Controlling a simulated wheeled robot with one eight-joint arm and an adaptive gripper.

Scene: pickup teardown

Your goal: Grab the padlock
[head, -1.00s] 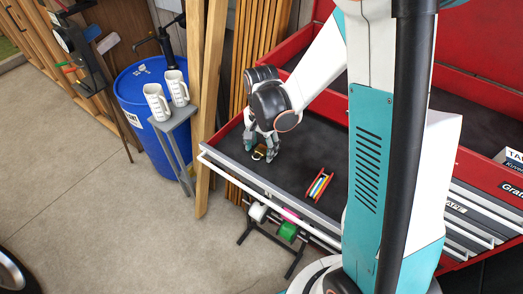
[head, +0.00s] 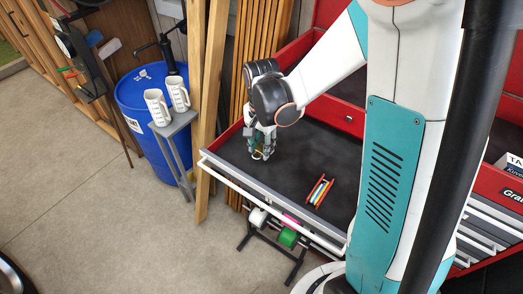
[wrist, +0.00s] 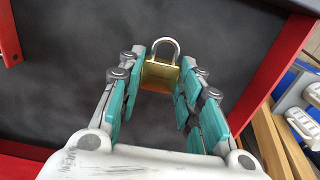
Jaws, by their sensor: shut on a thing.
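The padlock (wrist: 160,72) has a brass body and a silver shackle. In the wrist view it sits between the fingertips of my gripper (wrist: 158,80), with the shackle pointing away from the palm. My gripper is shut on the padlock's body. In the head view my gripper (head: 262,147) points down over the left end of the dark drawer top, and the padlock (head: 258,154) shows only partly between the fingers. I cannot tell whether it touches the surface.
The red tool chest's dark-lined drawer (head: 290,168) holds a rack with coloured bars (head: 319,190) right of my gripper. Wooden posts (head: 208,110) stand close on the left. A grey stand (head: 178,124) with two white mugs and a blue barrel (head: 135,90) are beyond them.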

